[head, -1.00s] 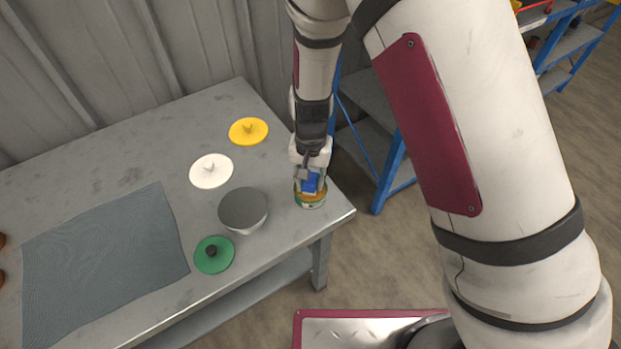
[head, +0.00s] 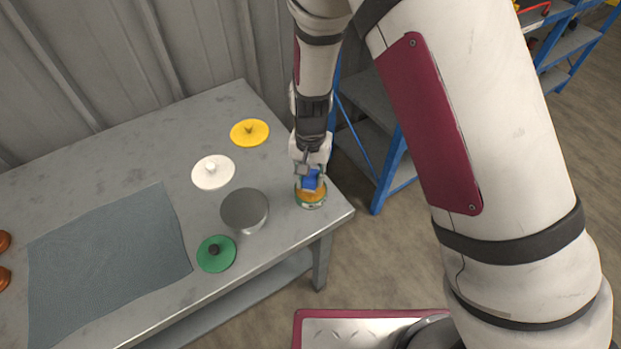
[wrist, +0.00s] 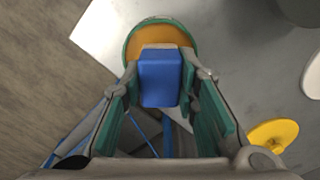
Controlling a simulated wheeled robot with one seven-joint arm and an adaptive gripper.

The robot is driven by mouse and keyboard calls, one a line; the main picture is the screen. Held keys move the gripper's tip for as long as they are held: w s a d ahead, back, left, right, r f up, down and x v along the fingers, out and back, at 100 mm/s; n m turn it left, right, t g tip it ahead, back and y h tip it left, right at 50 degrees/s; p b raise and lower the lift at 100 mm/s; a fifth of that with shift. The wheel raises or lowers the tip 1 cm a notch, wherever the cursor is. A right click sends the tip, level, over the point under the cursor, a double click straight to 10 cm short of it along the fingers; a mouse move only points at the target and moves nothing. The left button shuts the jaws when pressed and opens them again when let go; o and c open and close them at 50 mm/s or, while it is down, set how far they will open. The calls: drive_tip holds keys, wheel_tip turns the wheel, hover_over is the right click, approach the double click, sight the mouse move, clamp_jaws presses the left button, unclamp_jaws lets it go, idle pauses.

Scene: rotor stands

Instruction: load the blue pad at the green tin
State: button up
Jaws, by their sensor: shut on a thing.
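My gripper (head: 311,174) is shut on a blue pad (head: 311,182), a small block that shows between the jaws in the wrist view (wrist: 159,80). The tin with a green rim and an orange inside (head: 311,203) stands at the table's right corner. The blue pad is over the tin's near part in the wrist view, where the tin (wrist: 160,33) is partly hidden behind the pad and jaws. The pad looks a little above the orange surface, but I cannot tell whether it touches.
A grey-blue mat (head: 105,262) lies left. A blue-framed shelf (head: 392,160) stands right of the table.

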sight(311, 175)
drive_tip(key=shift+r+p, duration=1.4)
drive_tip(key=shift+r, duration=1.25)
drive_tip(key=shift+d, duration=0.1)
